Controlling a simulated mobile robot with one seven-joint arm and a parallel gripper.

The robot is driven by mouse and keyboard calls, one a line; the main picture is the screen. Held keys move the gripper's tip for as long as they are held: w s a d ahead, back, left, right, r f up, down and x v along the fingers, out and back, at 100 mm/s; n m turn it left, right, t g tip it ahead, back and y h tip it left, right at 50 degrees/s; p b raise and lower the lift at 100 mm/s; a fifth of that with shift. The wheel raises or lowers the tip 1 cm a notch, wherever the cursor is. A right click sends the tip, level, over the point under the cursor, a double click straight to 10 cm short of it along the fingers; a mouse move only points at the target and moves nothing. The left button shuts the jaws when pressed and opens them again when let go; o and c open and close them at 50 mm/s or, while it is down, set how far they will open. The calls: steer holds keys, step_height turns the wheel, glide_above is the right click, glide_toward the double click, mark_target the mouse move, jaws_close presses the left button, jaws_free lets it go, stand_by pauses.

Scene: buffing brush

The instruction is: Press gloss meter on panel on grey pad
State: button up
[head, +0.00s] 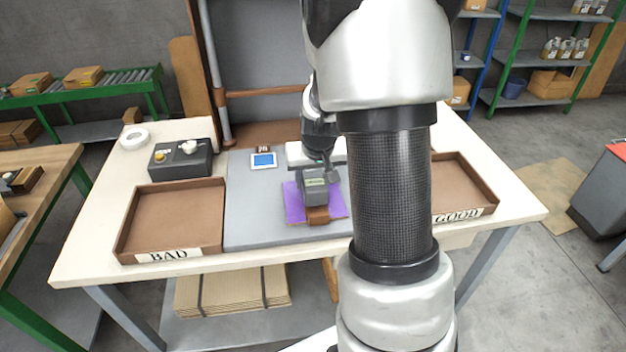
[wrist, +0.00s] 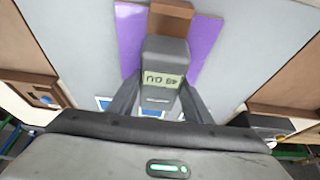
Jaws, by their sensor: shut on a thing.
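The gloss meter (head: 315,186) is a grey block with a small green-grey display. My gripper (head: 318,160) is shut on it, with one dark finger on each side in the wrist view (wrist: 162,88). The meter (wrist: 164,52) stands over the purple panel (head: 294,203), which shows on both sides of it in the wrist view (wrist: 205,42). I cannot tell whether its underside touches the panel. The panel lies on the grey pad (head: 255,212). The meter's display (wrist: 163,80) is lit with dark characters that I cannot read surely.
A brown block (head: 318,215) sits at the panel's front edge. A BAD tray (head: 172,217) is left of the pad, a GOOD tray (head: 462,188) right, partly behind my arm. A dark control box (head: 180,160) and a small blue-screened device (head: 263,160) stand further back.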

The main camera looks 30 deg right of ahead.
steer(key=shift+r+p, duration=1.55)
steer(key=shift+r, duration=1)
